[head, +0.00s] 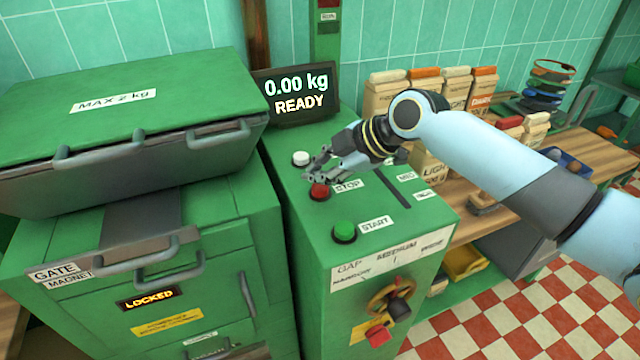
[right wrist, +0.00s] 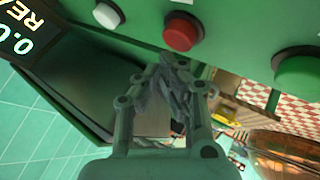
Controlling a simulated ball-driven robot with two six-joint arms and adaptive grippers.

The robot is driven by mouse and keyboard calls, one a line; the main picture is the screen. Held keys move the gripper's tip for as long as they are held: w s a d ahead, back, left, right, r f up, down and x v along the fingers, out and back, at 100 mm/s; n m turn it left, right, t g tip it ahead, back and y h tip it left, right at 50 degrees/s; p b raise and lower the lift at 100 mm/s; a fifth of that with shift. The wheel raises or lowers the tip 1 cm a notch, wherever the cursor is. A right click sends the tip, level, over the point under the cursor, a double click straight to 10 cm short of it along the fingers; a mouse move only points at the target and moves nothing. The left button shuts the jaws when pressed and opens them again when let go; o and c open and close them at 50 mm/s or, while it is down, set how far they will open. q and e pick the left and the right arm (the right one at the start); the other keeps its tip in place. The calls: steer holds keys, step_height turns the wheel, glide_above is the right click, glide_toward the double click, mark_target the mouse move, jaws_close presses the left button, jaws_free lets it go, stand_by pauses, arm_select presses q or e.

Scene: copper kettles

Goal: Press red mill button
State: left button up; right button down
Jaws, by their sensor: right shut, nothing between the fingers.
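The red button (head: 319,191), labelled STOP, sits on the sloped top of the green mill panel, between a white button (head: 301,158) and a green START button (head: 344,231). My right gripper (head: 312,176) is shut and empty, with its fingertips right by the red button, partly overlapping it in the head view. In the right wrist view the red button (right wrist: 182,31) shows just beyond the closed fingertips (right wrist: 174,60), with a small gap seen between them. My left gripper is not in view.
A display (head: 296,95) reads 0.00 kg READY behind the buttons. A green lidded hopper (head: 120,110) stands at left. A knob (head: 392,298) and a red switch (head: 378,335) are on the panel front. Paper bags (head: 385,95) stand on the wooden bench (head: 570,150) at right.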

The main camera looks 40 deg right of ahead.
mark_target(319, 189)
steer(key=shift+r, duration=0.1)
step_height(319, 189, up, 5)
steer(key=p, duration=0.4)
stand_by(0.8)
